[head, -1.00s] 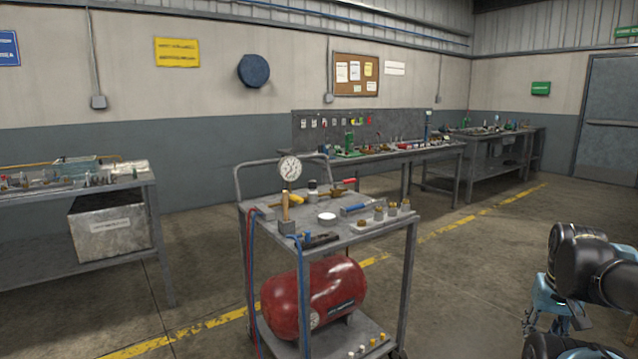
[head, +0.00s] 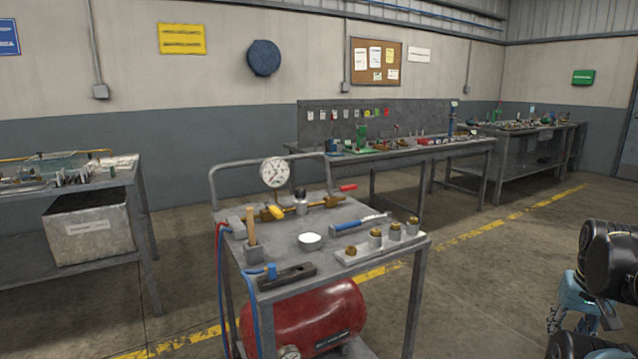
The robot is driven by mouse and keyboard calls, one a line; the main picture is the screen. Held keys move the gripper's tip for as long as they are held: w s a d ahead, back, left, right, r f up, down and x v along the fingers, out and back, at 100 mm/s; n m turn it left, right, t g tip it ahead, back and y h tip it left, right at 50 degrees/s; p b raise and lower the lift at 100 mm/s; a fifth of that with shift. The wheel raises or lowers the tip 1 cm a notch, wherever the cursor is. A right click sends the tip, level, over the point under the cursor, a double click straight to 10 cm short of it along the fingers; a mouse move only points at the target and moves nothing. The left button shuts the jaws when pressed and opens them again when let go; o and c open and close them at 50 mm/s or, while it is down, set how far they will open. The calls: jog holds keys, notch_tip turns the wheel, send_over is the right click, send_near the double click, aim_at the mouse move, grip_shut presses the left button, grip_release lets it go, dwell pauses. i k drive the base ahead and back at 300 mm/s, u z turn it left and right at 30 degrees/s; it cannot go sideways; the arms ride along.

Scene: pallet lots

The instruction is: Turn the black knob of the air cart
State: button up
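The air cart (head: 338,270) is a grey two-level metal cart left of centre in the head view, with a red tank (head: 310,318) below its top. At the back of its top, a brass pipe fitting (head: 326,202) carries a yellow handle, a red handle and a round pressure gauge (head: 275,172). A small dark knob (head: 300,192) stands upright on this fitting, above a pale collar; it looks like the black knob. Nothing touches it. Black and light-blue parts of my arm show at the right edge, well apart from the cart.
The cart top also holds a wooden-handled tool (head: 251,226), a white round lid (head: 310,241), a blue-handled tool (head: 352,222), a dark plane-like block (head: 286,276) and a strip of brass-topped fittings (head: 378,243). Blue and red hoses hang at its left. Floor at right is clear.

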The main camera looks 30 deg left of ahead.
aim_at(300, 193)
jog(key=i, duration=0.45)
jog(key=u, duration=1.4)
